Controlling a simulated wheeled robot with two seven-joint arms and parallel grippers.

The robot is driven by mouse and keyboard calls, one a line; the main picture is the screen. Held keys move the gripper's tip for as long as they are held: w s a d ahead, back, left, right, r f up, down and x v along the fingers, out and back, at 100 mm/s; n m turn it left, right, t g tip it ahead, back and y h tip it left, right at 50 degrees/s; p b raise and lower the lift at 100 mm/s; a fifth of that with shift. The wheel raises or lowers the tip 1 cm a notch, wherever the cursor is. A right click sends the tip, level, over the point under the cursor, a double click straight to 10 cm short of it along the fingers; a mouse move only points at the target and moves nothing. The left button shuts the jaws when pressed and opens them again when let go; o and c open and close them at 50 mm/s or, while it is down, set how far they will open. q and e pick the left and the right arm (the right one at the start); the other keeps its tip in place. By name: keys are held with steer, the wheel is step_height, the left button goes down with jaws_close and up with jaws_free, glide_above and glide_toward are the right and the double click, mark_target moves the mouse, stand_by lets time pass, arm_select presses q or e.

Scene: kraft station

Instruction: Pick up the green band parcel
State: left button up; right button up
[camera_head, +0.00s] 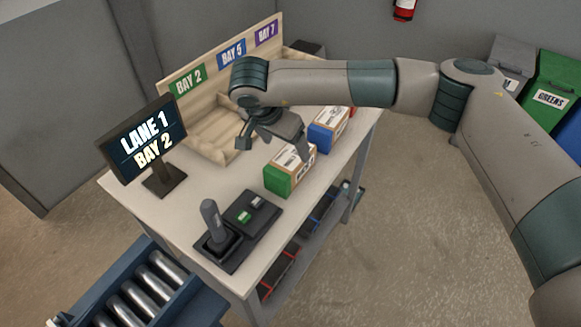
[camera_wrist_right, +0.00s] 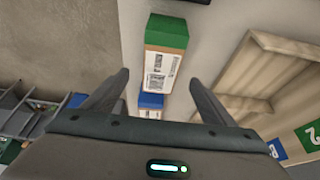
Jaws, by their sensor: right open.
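The green band parcel (camera_head: 286,171) is a cardboard box with a green band and a white label, standing on the table (camera_head: 230,195) near its right edge. My right gripper (camera_head: 275,140) is above and just behind it, open and empty. In the right wrist view the green band parcel (camera_wrist_right: 163,55) lies beyond the two spread fingers (camera_wrist_right: 160,85), apart from them. My left gripper is in neither view.
A blue band parcel (camera_head: 328,130) stands behind the green one. A wooden sorter with bay signs (camera_head: 231,53) is at the back left. A "LANE 1 BAY 2" screen (camera_head: 142,138) and a black scanner stand (camera_head: 238,231) are nearer. A roller conveyor (camera_head: 140,290) lies at the front.

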mark_target(290, 157)
steer(key=x, duration=0.3)
steer(key=shift+w+f, duration=0.1)
steer(key=shift+f, duration=0.05)
steer(key=shift+x, duration=2.6)
steer(key=shift+a, duration=0.1)
steer(key=c, duration=1.3)
steer(key=shift+c, duration=0.6)
